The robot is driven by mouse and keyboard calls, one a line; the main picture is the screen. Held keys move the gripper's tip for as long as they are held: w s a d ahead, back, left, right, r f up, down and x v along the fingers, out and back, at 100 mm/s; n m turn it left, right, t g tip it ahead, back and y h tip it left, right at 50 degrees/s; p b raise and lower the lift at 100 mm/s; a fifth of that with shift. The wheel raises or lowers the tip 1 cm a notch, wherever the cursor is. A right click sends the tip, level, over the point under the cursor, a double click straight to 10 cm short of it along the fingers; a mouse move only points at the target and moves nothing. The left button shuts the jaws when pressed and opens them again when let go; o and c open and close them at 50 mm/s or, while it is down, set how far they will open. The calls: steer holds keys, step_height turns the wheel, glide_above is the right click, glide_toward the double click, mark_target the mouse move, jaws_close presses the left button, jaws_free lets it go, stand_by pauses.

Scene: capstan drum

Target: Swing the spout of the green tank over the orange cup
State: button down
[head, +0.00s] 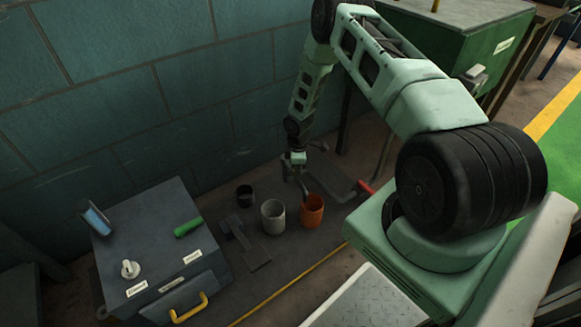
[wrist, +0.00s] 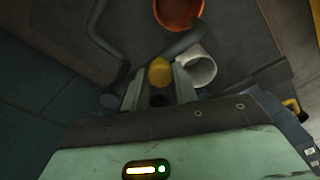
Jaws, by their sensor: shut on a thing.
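In the wrist view the orange cup (wrist: 178,10) is at the top edge and the pale cup (wrist: 197,65) is just right of my fingers. My gripper (wrist: 159,92) is shut on a yellow knob (wrist: 159,72). A dark pipe, apparently the spout (wrist: 182,45), passes beside the knob, its end between the two cups. In the head view my gripper (head: 298,160) is behind the cups. A green tank (head: 470,42) is at upper right; its link to the spout is hidden.
A black cup (head: 245,195) and flat dark pieces (head: 240,232) lie left of the pale cup. A red-ended handle (head: 366,187) is at the right. A grey box (head: 160,250) with a yellow handle stands at left. A block wall (head: 150,100) is close behind.

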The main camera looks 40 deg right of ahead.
steer(key=shift+s+d+n, duration=0.15)
steer(key=shift+d+n, duration=0.8)
steer(key=shift+n, duration=0.15)
steer(key=c, duration=1.1)
jaws_free()
steer(key=shift+r+p, duration=0.1)
steer(key=shift+p, duration=0.2)
step_height(320, 180, up, 17)
steer(key=p, duration=0.4)
steer(key=shift+r+p, duration=0.1)
steer(key=shift+p, duration=0.3)
